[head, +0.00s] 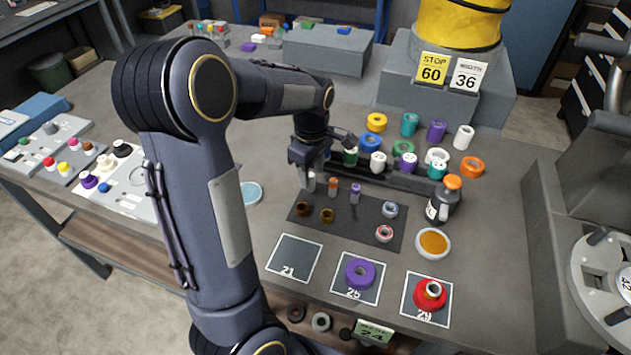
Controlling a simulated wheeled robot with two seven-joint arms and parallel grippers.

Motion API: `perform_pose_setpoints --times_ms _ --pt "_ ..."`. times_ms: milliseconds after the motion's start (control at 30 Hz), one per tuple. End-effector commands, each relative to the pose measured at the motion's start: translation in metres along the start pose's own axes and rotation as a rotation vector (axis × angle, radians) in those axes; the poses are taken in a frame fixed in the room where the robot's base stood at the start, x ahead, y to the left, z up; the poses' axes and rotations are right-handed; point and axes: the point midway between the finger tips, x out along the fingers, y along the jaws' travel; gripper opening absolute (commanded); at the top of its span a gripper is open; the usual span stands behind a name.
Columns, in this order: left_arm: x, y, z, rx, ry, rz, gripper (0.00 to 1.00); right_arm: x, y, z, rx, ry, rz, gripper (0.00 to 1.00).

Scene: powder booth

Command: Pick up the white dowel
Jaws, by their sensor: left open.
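The white dowel (310,183) stands at the far left corner of the dark mat (345,222). It is small, and its upper part is hidden by my left gripper (312,172). My left gripper is open and points down, right over the dowel. I cannot tell whether its fingers touch the dowel or are on both sides of it. An orange dowel (333,187) and a purple dowel (355,192) stand just to the right on the same mat. My right gripper is not in view.
Brown, white and pink rings lie on the mat. Several coloured spools stand behind it, near a dark rail (410,178). A dark bottle (443,200) with an orange cap stands to the right. Square 21 (294,258) is empty; a purple ring (360,272) lies on square 25.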

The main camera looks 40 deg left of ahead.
Motion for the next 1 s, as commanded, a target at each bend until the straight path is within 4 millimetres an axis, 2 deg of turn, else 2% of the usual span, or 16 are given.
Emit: perform_pose_setpoints --times_ms 233,567,867,1000 --pt "0.035 0.004 -0.006 0.001 -0.001 -0.003 0.43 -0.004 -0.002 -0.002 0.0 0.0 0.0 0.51" --pt "0.042 0.005 -0.006 0.003 -0.001 0.001 0.42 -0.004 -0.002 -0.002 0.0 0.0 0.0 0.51" --pt "0.041 0.005 -0.006 0.002 -0.001 0.001 0.03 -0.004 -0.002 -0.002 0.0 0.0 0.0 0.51" --pt "0.041 0.005 -0.006 0.002 -0.001 0.001 0.0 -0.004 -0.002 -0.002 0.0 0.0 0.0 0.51"
